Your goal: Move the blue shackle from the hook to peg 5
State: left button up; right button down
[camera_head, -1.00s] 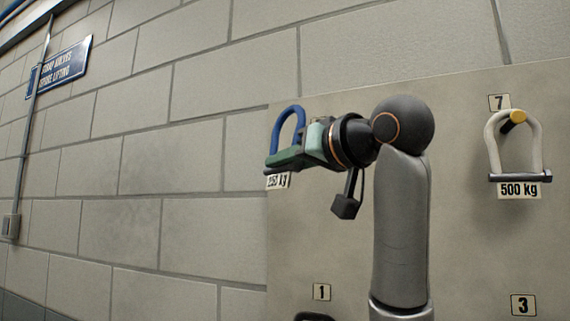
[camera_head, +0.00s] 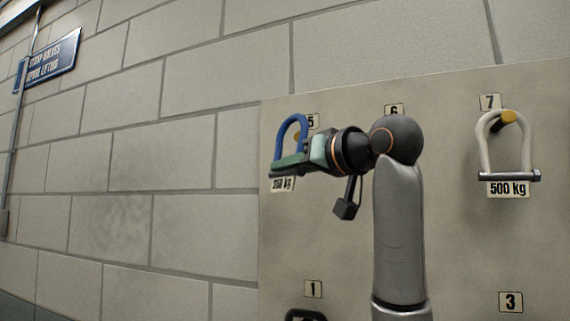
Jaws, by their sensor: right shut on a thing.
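The blue shackle (camera_head: 281,131) is upright, bow up, with a load tag (camera_head: 283,184) under it, partly hidden and hard to read. My right gripper (camera_head: 291,161) is shut on its lower part, reaching in from the right. The peg 5 label (camera_head: 313,121) shows just right of the bow. A small yellowish bit of peg 5 (camera_head: 297,137) shows inside the bow's loop, partly covered. I cannot tell whether the bow is around the peg or only in front of it. My left gripper and the hook are not in view.
A white shackle tagged 500 kg (camera_head: 533,140) hangs on peg 7 (camera_head: 508,117). Label 6 (camera_head: 394,109) is partly behind my right wrist. A dark shackle (camera_head: 305,315) shows below label 1 (camera_head: 313,289).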

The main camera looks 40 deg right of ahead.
jog(key=shift+w+d+f, duration=0.2)
jog(key=shift+w+d, duration=0.25)
jog(key=shift+d, duration=0.4)
jog(key=shift+w+d+f, duration=0.25)
jog(key=shift+w+d, duration=0.15)
jog(key=shift+d, duration=0.45)
jog(key=shift+w+d+f, duration=0.2)
jog(key=shift+w+d, duration=0.25)
jog(key=shift+d, duration=0.4)
jog(key=c, duration=0.7)
grip_release()
jog(key=shift+f, duration=0.1)
jog(key=shift+s, duration=0.1)
